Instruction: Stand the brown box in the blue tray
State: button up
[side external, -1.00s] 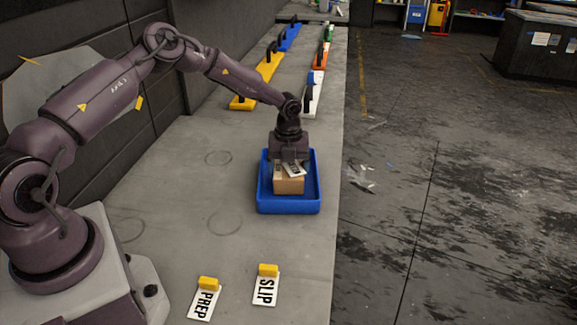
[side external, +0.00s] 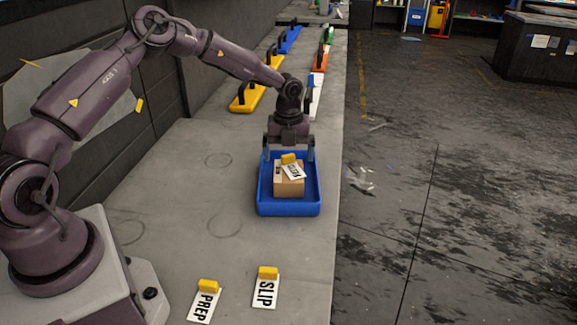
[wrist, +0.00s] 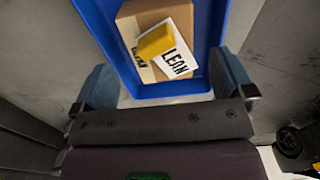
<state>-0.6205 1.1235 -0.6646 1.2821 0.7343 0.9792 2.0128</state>
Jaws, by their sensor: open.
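The brown box (side external: 290,186) sits inside the blue tray (side external: 288,210) on the bench. A white card marked LEAN (side external: 294,172) with a yellow block (side external: 288,158) lies on top of the box. In the wrist view the box (wrist: 130,30), the card (wrist: 176,64) and the yellow block (wrist: 155,43) show close up, within the tray (wrist: 150,90). My gripper (side external: 289,155) is open above the far end of the tray. Its fingers are wide apart and hold nothing. In the wrist view the open gripper (wrist: 163,85) has the box ahead of its fingers.
Cards marked PREP (side external: 204,304) and SLIP (side external: 266,292), each with a yellow block, lie at the front of the bench (side external: 180,200). The bench left of the tray is clear.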

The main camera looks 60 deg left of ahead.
jog(key=s+d+r+n+t+y, duration=0.1)
jog(key=s+d+r+n, duration=0.25)
jog(key=r, duration=0.45)
jog(key=s+d+r+n+y, duration=0.1)
jog(key=s+d+r+n, duration=0.1)
jog(key=s+r+n, duration=0.45)
jog(key=s+d+r+n+t+y, duration=0.1)
jog(key=s+d+r, duration=0.15)
jog(key=r, duration=0.75)
jog(key=s+d+r+n+t+h, duration=0.1)
jog(key=s+d+n, duration=0.1)
jog(key=s+n, duration=0.5)
jog(key=s+d+r+n+t+h, duration=0.1)
jog(key=s+d+n+t+h, duration=0.1)
jog(key=s+n, duration=0.5)
jog(key=s, duration=0.3)
jog(key=shift+s+d+r+t, duration=0.15)
jog(key=shift+s+r+t, duration=0.15)
